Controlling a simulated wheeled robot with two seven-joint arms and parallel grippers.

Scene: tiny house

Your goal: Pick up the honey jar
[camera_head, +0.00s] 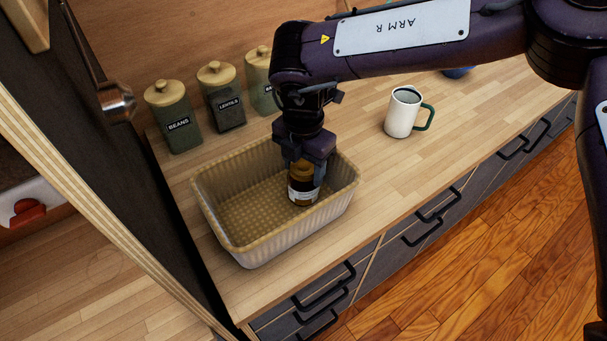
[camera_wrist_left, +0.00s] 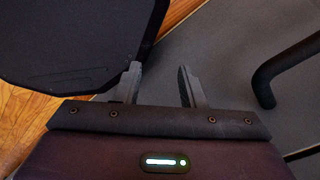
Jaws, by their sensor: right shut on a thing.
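The honey jar (camera_head: 303,190) is a small dark amber jar with a pale label and a yellowish lid. It is inside the cream ribbed basket (camera_head: 240,248), toward its right end, and looks upright. My right gripper (camera_head: 305,162) reaches down from above and is shut on the jar's top. Whether the jar touches the basket floor is hard to tell. My left gripper (camera_wrist_left: 158,85) shows in the left wrist view with its two fingers apart and nothing between them. It is not seen in the head view.
Green canisters labelled beans (camera_head: 176,118) and lentils (camera_head: 222,98) stand behind the basket, with a third (camera_head: 258,75) partly hidden by my arm. A white mug (camera_head: 402,112) with a green handle stands to the right. Counter (camera_head: 375,178) between basket and mug is clear.

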